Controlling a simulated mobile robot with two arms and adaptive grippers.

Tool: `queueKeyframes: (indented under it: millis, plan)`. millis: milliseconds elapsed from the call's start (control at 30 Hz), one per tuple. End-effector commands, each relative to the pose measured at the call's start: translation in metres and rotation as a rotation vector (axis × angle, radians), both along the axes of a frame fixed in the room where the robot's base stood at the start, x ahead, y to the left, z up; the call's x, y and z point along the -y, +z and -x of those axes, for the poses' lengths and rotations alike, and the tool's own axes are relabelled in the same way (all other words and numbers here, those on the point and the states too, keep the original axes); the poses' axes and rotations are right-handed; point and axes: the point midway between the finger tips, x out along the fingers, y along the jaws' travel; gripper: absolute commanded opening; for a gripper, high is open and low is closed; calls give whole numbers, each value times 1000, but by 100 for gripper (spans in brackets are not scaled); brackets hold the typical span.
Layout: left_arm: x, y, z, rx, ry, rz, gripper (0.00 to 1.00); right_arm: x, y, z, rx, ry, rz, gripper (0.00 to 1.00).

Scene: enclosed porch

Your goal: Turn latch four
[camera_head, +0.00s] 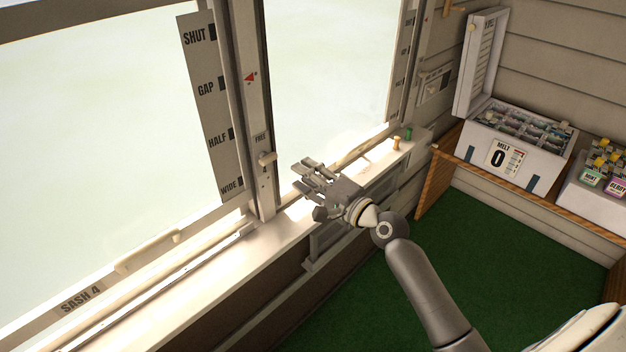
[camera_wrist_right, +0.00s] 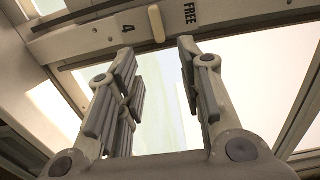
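Latch four (camera_head: 267,158) is a small cream lever on the narrow window post, just below the word FREE. In the right wrist view the latch (camera_wrist_right: 157,23) lies between the figure 4 and the word FREE, ahead of the fingers and crosswise to the strip. My right gripper (camera_head: 305,176) is open and empty, above the sill and to the right of the latch. In its wrist view the gripper (camera_wrist_right: 156,52) has its fingers apart, with the latch beyond the gap; no contact shows. My left gripper is not in view.
Sash 4 (camera_head: 82,296) has a long pale handle (camera_head: 148,250) low on the left. A scale strip (camera_head: 209,105) reads SHUT, GAP, HALF, WIDE. Small pegs (camera_head: 396,143) stand on the right sill. An open white box (camera_head: 512,150) sits on a wooden shelf at right. Green floor lies below.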

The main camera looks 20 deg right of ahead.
Motion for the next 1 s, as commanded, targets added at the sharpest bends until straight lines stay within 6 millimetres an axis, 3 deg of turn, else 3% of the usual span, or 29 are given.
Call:
queueKeyframes:
  millis: [233,767,867,967,1000]
  plan:
    - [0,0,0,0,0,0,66,6,0,18,0,0,1,35]
    - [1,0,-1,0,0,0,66,7,-1,18,-2,-1,2,35]
    - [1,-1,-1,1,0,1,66,9,-19,17,-25,-11,26,35]
    - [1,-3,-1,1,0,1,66,14,-65,16,-84,-37,98,35]
    - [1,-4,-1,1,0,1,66,17,-91,17,-118,-48,140,35]
